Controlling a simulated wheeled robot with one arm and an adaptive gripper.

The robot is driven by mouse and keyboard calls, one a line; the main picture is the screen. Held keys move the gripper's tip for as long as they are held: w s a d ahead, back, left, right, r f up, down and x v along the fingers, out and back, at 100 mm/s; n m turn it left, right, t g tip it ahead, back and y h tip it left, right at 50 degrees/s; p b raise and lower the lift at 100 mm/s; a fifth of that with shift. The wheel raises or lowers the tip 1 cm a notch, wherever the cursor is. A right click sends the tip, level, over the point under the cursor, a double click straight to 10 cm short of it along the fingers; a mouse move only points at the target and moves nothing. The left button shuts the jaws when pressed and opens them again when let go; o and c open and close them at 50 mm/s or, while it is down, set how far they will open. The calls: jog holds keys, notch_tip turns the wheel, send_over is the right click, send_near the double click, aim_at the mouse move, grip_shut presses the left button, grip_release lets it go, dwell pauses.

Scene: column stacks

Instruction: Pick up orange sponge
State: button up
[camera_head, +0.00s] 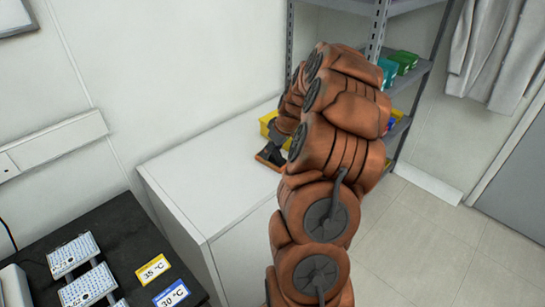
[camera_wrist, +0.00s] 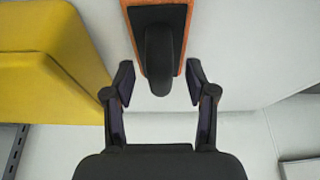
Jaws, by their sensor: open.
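The orange sponge (camera_wrist: 158,13) is at the top centre of the wrist view. It has an orange rim, a dark backing and a black curved handle facing the camera. It also shows in the head view (camera_head: 269,157) on the white surface, partly hidden by my arm. My gripper (camera_wrist: 160,70) is open, with one finger on each side of the handle's near end. Gaps show between the handle and both fingers, so nothing is gripped.
A yellow bin (camera_wrist: 45,80) stands close to the left of the sponge in the wrist view. The white cabinet top (camera_head: 205,180) is clear on its left part. A grey shelf rack (camera_head: 378,30) stands behind my arm. A dark bench (camera_head: 120,240) with labelled racks is at the lower left.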

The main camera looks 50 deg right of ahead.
jog(key=shift+c, duration=0.3)
grip_shut()
jog(key=shift+r, duration=0.1)
jog(key=shift+r+b, duration=0.95)
jog(key=shift+r, duration=0.65)
jog(key=s+a+r+b, duration=0.1)
jog(key=s+a+b, duration=0.1)
jog(key=s, duration=0.5)
jog(key=s+a+b, duration=0.2)
jog(key=s, duration=0.6)
jog(key=shift+s+a+r+b, duration=0.15)
jog(key=shift+a+r+b, duration=0.15)
jog(key=shift+r, duration=0.05)
